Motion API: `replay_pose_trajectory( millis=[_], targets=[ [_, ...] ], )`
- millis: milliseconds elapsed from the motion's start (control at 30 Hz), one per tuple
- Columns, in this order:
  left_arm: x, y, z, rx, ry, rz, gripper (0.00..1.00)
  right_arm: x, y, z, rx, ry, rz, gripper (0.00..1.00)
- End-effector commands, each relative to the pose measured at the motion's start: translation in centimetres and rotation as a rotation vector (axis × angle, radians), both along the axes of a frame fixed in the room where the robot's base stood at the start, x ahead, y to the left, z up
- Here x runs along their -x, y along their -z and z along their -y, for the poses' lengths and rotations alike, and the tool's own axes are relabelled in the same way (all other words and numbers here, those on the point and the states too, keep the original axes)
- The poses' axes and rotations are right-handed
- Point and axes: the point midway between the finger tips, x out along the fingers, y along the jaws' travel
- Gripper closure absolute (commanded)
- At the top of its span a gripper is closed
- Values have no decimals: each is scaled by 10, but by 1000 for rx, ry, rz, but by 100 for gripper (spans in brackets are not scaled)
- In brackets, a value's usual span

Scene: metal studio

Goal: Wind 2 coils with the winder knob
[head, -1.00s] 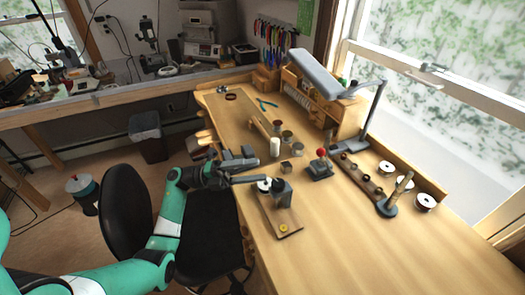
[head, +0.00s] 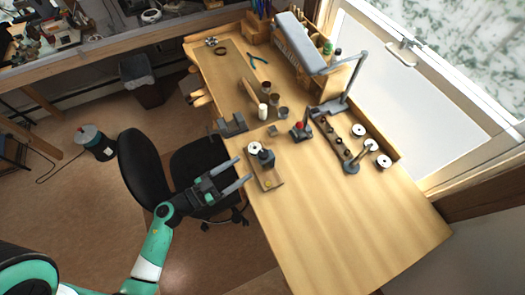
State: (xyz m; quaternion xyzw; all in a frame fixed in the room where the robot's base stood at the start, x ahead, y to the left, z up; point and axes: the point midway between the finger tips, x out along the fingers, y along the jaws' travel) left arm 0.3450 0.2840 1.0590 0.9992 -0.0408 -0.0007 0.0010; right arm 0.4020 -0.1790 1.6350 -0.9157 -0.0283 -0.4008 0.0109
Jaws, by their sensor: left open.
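A small winder-like device with a dark grey post (head: 266,158) stands on a wooden base board (head: 272,174) near the table's left edge. A white spool (head: 254,148) sits at its back left, and a small yellow round piece (head: 267,183) lies on the board's front end. I cannot tell which part is the knob. My left gripper (head: 244,169) is open and empty. Its two fingers point right toward the base board, just left of it, with no clear contact. My right gripper is not in view.
A red-topped device (head: 299,127) stands to the right. Beyond it are a wooden strip with dark cups (head: 338,140), several white spools (head: 359,130), a rod stand (head: 352,166) and a lamp (head: 301,43). The table's front right (head: 350,220) is clear. A black chair (head: 146,166) stands left.

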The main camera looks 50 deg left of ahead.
Motion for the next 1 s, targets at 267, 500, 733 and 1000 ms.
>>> replay_pose_trajectory(
  millis=[267, 500, 733, 1000],
  targets=[
    [-63, 0, 7, -4, 7, 3, 29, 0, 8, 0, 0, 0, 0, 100],
    [-93, 0, 8, -2, 1, 2, 29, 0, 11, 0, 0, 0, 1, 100],
    [-95, 0, 8, -1, 0, 1, 29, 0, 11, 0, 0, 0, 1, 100],
    [-95, 0, 8, -2, 0, 1, 69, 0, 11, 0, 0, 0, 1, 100]
  ],
)
